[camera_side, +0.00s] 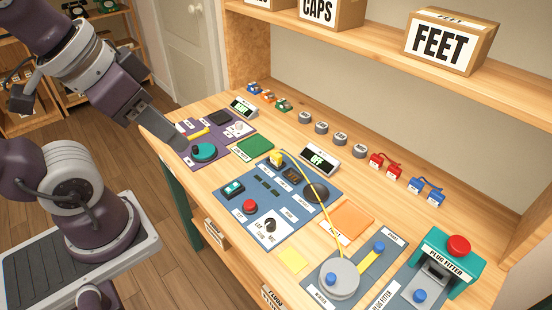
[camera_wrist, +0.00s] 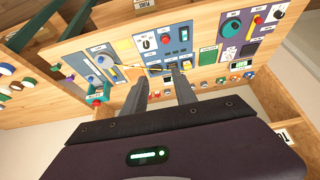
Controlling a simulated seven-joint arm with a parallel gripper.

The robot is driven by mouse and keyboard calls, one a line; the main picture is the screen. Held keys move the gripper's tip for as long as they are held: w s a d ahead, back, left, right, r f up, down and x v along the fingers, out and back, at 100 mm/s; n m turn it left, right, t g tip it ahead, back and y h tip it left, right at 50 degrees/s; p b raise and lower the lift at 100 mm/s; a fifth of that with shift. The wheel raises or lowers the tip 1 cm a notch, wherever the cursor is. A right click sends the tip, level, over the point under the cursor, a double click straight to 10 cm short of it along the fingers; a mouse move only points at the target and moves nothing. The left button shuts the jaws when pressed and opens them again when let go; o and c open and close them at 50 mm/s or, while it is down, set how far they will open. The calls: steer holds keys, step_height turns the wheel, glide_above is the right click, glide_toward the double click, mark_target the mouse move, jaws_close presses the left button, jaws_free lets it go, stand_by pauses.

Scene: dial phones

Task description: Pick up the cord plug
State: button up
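A yellow cord (camera_side: 319,193) runs from the round grey winder (camera_side: 339,281) up across the blue panel in the side view. Its far end reaches a small yellow piece (camera_side: 276,158) at the panel's top edge, which looks like the cord plug; I cannot tell whether it is seated in something. My gripper (camera_side: 175,142) is above the purple panel at the left, apart from the plug. In the wrist view, my gripper (camera_wrist: 159,77) has its two fingers spread with nothing held between them. The plug is too small to make out clearly there.
A green plug fitter (camera_side: 447,256) with a red button stands at the front right. Grey caps (camera_side: 321,128), red feet (camera_side: 385,161) and blue feet (camera_side: 427,189) line the back. A shelf with a FEET box (camera_side: 450,43) overhangs the bench. An orange pad (camera_side: 347,218) lies beside the cord.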

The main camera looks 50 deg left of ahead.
steer(key=shift+o, duration=0.5)
steer(key=m+g+y, duration=0.6)
steer(key=m+y, duration=0.1)
steer(key=m, duration=0.4)
glide_above(278, 155)
steer(key=s+d, duration=0.5)
steer(key=s, duration=0.1)
step_height(278, 155, down, 12)
steer(key=w+f+m+y, duration=0.1)
steer(key=w+f+m, duration=0.1)
steer(key=f, duration=0.2)
steer(key=w+f+m+y, duration=0.2)
steer(key=f, duration=0.2)
steer(key=w+f+m+y, duration=0.2)
steer(key=f, duration=0.2)
steer(key=shift+f+m, duration=0.4)
steer(key=shift+a+f, duration=0.15)
steer(key=shift+f, duration=0.2)
steer(key=x, duration=0.7)
steer(key=shift+w+f, duration=0.1)
steer(key=shift+f, duration=0.1)
steer(key=shift+d, duration=0.25)
jaws_close()
